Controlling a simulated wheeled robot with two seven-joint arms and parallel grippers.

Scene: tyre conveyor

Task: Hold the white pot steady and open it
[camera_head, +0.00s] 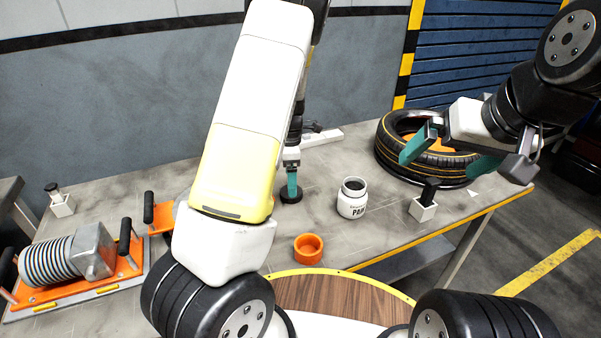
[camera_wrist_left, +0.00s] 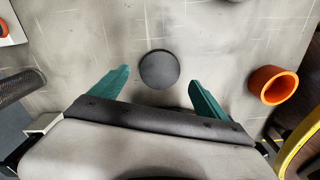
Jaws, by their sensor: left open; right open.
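The white pot (camera_head: 351,204) with dark lettering stands upright on the grey table, its round top dark inside a white rim. A black disc (camera_head: 291,195), like a lid, lies flat on the table to its left. My left gripper (camera_head: 292,182) is over this disc, partly hidden by my arm. In the left wrist view its green fingers are apart, with the black disc (camera_wrist_left: 159,69) showing between them and nothing held. My right gripper (camera_head: 450,156) is open and empty, to the right of the pot, in front of the tyre.
An orange cup (camera_head: 308,248) stands near the table's front edge. A white block with a black knob (camera_head: 423,207) stands right of the pot. A tyre (camera_head: 395,135) lies at the back right. An orange fixture (camera_head: 125,266) is at the left.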

